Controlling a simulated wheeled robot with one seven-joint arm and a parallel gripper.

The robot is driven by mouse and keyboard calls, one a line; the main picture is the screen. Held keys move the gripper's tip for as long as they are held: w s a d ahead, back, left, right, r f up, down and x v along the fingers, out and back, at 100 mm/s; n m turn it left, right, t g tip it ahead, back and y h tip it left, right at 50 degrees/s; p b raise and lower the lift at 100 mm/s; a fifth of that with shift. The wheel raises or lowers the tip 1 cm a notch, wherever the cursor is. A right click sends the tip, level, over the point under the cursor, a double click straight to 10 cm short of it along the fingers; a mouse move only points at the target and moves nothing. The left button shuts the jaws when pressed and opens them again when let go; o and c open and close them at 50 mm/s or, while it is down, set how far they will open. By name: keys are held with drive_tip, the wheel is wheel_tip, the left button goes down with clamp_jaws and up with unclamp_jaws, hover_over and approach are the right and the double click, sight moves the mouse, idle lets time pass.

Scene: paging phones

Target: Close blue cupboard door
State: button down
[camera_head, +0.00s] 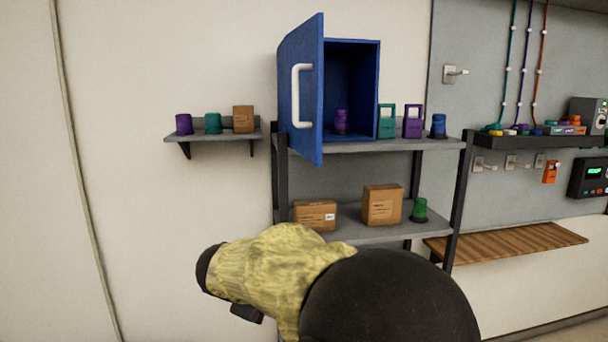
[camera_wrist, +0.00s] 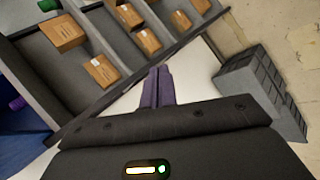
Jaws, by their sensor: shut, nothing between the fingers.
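The blue cupboard (camera_head: 371,90) stands on the top shelf of a rack in the head view. Its blue door (camera_head: 301,120), with a white handle (camera_head: 296,96), stands wide open on the left side, swung out toward me. A purple object (camera_head: 341,122) is inside on the cupboard floor. My gripper (camera_wrist: 158,86) shows in the wrist view with its fingers together and empty, apart from the door. A blue surface (camera_wrist: 22,152) is at lower left there; I cannot tell whether it is door or cupboard. In the head view my arm hides the fingertips.
A small wall shelf (camera_head: 213,136) with two cups and a box is left of the door. Teal and purple items (camera_head: 400,121) stand right of the cupboard. Boxes (camera_head: 382,205) sit on the lower shelf. Grey crates (camera_wrist: 264,92) show right in the wrist view.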

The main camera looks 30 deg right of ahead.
drive_tip(key=w+r+t+h, duration=0.2)
drive_tip(key=w+r+h, duration=0.1)
drive_tip(key=r, duration=0.9)
drive_tip(key=w+r+t+h, duration=0.2)
drive_tip(key=r+h, duration=0.3)
drive_tip(key=r, duration=0.8)
drive_tip(key=shift+w+t, duration=0.4)
drive_tip(key=shift+w+d+r, duration=0.1)
drive_tip(key=shift+d+r, duration=0.05)
drive_tip(key=p, duration=0.5)
approach(312, 154)
drive_tip(key=w+d, duration=0.1)
drive_tip(key=w, duration=0.3)
drive_tip(key=d, duration=0.1)
drive_tip(key=p, duration=0.1)
drive_tip(key=s+d, duration=0.1)
drive_tip(key=shift+d+r+p, duration=0.3)
drive_tip(key=shift+r, duration=0.1)
drive_tip(key=shift+s+d+f, duration=0.1)
drive_tip(key=shift+s+d, duration=0.15)
drive_tip(key=shift+d, duration=0.25)
drive_tip(key=shift+w+f, duration=0.1)
drive_tip(key=shift+w, duration=0.05)
drive_tip(key=shift+w+d+f+b, duration=0.1)
drive_tip(key=shift+w+d+b, duration=0.1)
drive_tip(key=shift+b, duration=0.2)
